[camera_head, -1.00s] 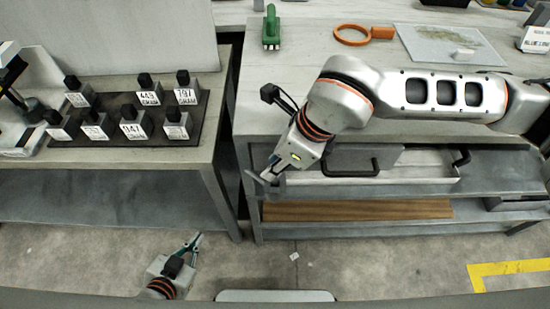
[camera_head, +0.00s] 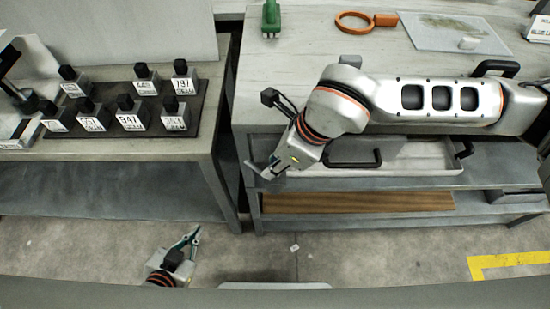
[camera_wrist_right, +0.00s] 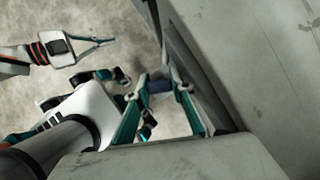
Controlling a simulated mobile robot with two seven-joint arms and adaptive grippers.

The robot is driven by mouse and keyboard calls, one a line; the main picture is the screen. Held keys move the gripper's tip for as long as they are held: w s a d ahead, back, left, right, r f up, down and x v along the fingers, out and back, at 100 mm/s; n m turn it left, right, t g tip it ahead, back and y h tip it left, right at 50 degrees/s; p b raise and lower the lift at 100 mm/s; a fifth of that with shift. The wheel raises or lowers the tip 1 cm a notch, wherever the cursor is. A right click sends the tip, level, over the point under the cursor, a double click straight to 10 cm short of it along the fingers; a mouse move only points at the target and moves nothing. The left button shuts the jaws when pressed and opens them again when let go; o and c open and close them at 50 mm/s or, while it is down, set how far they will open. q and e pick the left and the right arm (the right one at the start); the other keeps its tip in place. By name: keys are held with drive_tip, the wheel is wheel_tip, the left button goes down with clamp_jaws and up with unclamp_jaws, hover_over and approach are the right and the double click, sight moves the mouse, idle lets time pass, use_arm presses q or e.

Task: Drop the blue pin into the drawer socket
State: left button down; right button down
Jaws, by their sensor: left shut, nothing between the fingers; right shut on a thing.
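My right gripper (camera_head: 268,172) is at the left end of the open drawer area, in front of the bench. In the right wrist view it (camera_wrist_right: 160,95) is shut on a small dark blue piece, which by its colour is the blue pin (camera_wrist_right: 158,87). Its lower end is hard to make out. The pale drawer tray (camera_head: 400,168) lies below the bench top, partly behind my right arm. I cannot make out the socket. My left gripper (camera_head: 194,238) is shut and empty, low over the floor; it also shows in the right wrist view (camera_wrist_right: 108,41).
On the left table, a dark tray (camera_head: 100,143) holds several labelled blocks. The bench top bears a green tool (camera_head: 270,20), an orange ring tool (camera_head: 355,22) and a clear sheet (camera_head: 430,40).

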drive_tip(key=shift+f, duration=0.1)
idle(0.3)
drive_tip(key=c, duration=1.7)
unclamp_jaws()
drive_tip(key=shift+w, duration=0.1)
